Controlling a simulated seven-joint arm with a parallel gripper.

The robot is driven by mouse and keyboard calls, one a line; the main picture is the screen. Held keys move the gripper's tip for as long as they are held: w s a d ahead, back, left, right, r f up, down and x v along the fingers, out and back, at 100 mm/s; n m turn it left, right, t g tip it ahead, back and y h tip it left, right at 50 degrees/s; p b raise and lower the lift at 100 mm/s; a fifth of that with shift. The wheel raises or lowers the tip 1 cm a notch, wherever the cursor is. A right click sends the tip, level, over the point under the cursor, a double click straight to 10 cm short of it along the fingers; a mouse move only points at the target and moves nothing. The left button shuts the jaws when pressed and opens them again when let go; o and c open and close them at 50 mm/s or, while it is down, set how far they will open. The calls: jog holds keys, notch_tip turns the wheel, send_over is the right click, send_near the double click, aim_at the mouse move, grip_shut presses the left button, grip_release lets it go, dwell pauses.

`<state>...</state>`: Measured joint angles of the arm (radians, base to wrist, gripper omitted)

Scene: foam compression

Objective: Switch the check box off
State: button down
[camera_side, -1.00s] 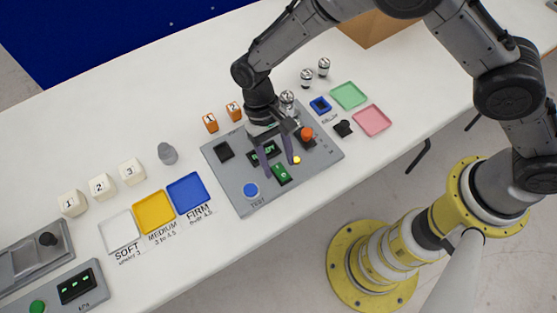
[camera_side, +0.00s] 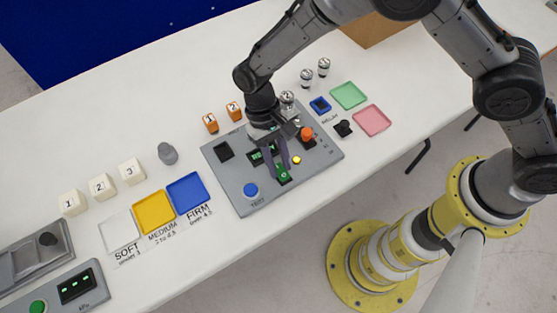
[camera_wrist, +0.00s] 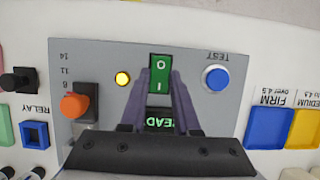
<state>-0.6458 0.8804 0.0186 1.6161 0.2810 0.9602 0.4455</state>
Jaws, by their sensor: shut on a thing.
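The check box (camera_side: 228,182) is a grey panel lying on the white table. Its green rocker switch (camera_wrist: 160,62), marked O and I, shows between my fingers in the wrist view and just beyond the fingertips in the side view (camera_side: 284,177). My gripper (camera_side: 284,167) points down over the panel with its fingers close together, shut on the rocker's sides near the I end; the O end is uncovered. In the wrist view my gripper (camera_wrist: 160,77) partly hides the green-lettered display (camera_wrist: 158,122). The yellow lamp (camera_wrist: 122,78) beside the rocker looks lit.
On the panel are a blue TEST button (camera_wrist: 216,78) and an orange-knobbed lever (camera_wrist: 74,105) beside a numbered scale. Coloured trays (camera_side: 188,192), numbered white blocks (camera_side: 102,187) and a blue relay socket (camera_side: 320,104) surround it. The front table strip is clear.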

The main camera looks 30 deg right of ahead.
aim_at(279, 168)
jog(key=shift+s+r+t, duration=0.1)
jog(key=shift+s+t, duration=0.15)
jog(key=shift+t, duration=0.7)
jog(key=shift+s+r+t, duration=0.1)
jog(key=shift+s+t, duration=0.1)
jog(key=shift+t, duration=0.75)
jog(key=c, duration=0.6)
grip_release()
jog(key=shift+f, duration=0.1)
jog(key=shift+c, duration=0.2)
notch_tip(279, 168, up, 14)
jog(key=shift+w, duration=0.45)
jog(key=shift+d, duration=0.1)
